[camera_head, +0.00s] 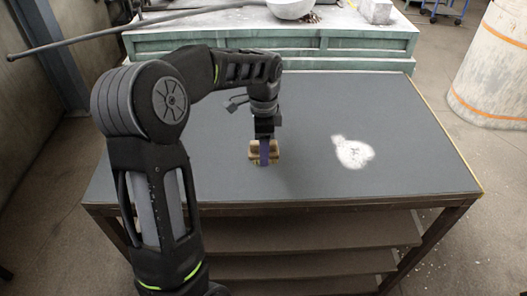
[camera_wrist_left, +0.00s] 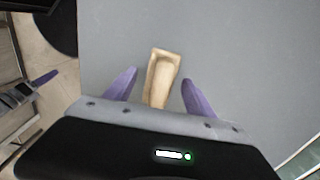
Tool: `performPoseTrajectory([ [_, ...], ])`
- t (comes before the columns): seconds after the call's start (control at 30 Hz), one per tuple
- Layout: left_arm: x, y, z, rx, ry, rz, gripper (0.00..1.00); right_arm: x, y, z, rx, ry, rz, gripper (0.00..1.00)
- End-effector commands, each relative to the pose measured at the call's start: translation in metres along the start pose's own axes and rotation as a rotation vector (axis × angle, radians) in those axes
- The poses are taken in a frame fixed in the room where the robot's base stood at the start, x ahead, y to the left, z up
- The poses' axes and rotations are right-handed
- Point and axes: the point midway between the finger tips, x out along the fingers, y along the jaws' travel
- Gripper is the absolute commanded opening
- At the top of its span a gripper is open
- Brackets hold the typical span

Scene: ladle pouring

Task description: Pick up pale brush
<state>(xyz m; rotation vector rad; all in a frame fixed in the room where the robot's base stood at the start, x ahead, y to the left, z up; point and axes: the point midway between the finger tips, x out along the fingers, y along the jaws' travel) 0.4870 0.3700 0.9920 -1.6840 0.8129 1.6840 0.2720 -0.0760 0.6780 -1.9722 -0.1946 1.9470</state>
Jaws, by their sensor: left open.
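The pale brush (camera_head: 254,154) is a small tan block on the dark grey table, near the middle of the head view.
The dark grey table (camera_head: 410,150) is mostly bare, with a white powdery patch (camera_head: 353,153) right of the brush. Behind it stands a green bench (camera_head: 350,47) with a white bowl (camera_head: 291,8) and a long rod (camera_head: 120,28). A pale barrel (camera_head: 492,70) stands at right.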

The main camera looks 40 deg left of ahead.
Motion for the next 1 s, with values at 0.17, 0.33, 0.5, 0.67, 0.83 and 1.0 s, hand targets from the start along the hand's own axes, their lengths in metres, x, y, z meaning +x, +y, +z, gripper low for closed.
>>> performPoseTrajectory([
  [0.17, -0.0002, 0.0000, -0.0001, 0.000, 0.000, 0.000, 0.56, -0.0001, 0.0000, -0.0001, 0.000, 0.000, 0.000, 0.36],
  [0.33, -0.0002, 0.0000, 0.0000, 0.000, 0.000, 0.000, 0.42, -0.0001, -0.0001, -0.0001, 0.000, 0.000, 0.000, 0.36],
  [0.5, -0.0002, 0.0000, -0.0001, 0.000, 0.000, 0.000, 0.28, -0.0001, -0.0001, -0.0001, 0.000, 0.000, 0.000, 0.36],
  [0.67, -0.0002, 0.0000, 0.0000, 0.000, 0.000, 0.000, 0.15, -0.0001, 0.0000, -0.0001, 0.000, 0.000, 0.000, 0.36],
  [0.83, -0.0002, 0.0000, 0.0000, 0.000, 0.000, 0.000, 0.01, -0.0001, -0.0001, -0.0001, 0.000, 0.000, 0.000, 0.36],
  [1.0, -0.0004, -0.0001, -0.0001, 0.000, 0.000, 0.000, 0.00, -0.0001, -0.0001, -0.0001, 0.000, 0.000, 0.000, 0.36],
])
